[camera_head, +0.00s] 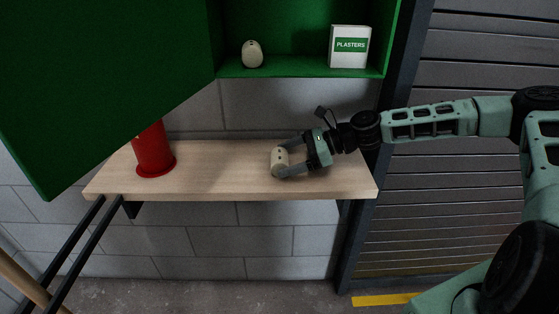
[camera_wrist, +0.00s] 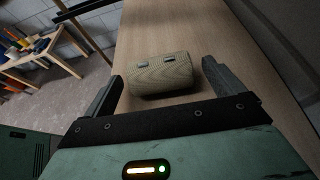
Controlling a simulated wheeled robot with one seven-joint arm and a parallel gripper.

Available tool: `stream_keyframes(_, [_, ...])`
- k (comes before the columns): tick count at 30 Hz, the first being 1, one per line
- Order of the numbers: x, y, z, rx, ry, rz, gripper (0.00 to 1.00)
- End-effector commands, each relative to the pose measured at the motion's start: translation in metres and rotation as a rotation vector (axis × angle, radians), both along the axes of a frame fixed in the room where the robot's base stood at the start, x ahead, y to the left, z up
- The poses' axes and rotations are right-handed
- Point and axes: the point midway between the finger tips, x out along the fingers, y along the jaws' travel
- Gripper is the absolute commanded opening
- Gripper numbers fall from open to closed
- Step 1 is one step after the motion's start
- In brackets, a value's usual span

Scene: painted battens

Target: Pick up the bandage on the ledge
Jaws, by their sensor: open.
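The bandage (camera_head: 279,161) is a beige roll lying on the wooden ledge (camera_head: 225,180), right of its middle. In the wrist view the bandage (camera_wrist: 160,75) is a woven tan roll with two small metal clips, lying on its side. My gripper (camera_head: 282,157) reaches in from the right, low over the ledge. It is open, with one finger on either side of the bandage's near part. In the wrist view the fingers (camera_wrist: 162,86) stand apart with gaps to the roll.
A red cylinder (camera_head: 154,152) stands on the ledge at the left. Above is a green cabinet (camera_head: 300,72) with its door (camera_head: 100,80) open, holding another beige roll (camera_head: 252,54) and a plasters box (camera_head: 349,47). Ledge between cylinder and bandage is clear.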

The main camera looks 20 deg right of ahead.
Motion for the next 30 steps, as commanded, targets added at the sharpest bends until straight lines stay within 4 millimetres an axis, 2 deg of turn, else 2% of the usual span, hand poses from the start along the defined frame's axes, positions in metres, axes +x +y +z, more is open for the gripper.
stream_keyframes(3, [0.005,0.015,-0.005,0.001,0.000,0.001,0.93])
stream_keyframes(6, [0.007,0.021,-0.008,-0.001,-0.002,-0.001,0.93])
stream_keyframes(13, [0.008,0.022,-0.009,-0.001,-0.001,-0.003,0.93])
stream_keyframes(14, [0.008,0.022,-0.009,-0.001,-0.001,-0.003,0.90])
stream_keyframes(18, [0.008,0.022,-0.009,-0.001,-0.001,-0.003,0.51])
stream_keyframes(19, [0.008,0.022,-0.009,-0.001,-0.001,-0.003,0.46])
stream_keyframes(30, [0.007,0.022,-0.008,-0.001,-0.001,-0.001,0.46])
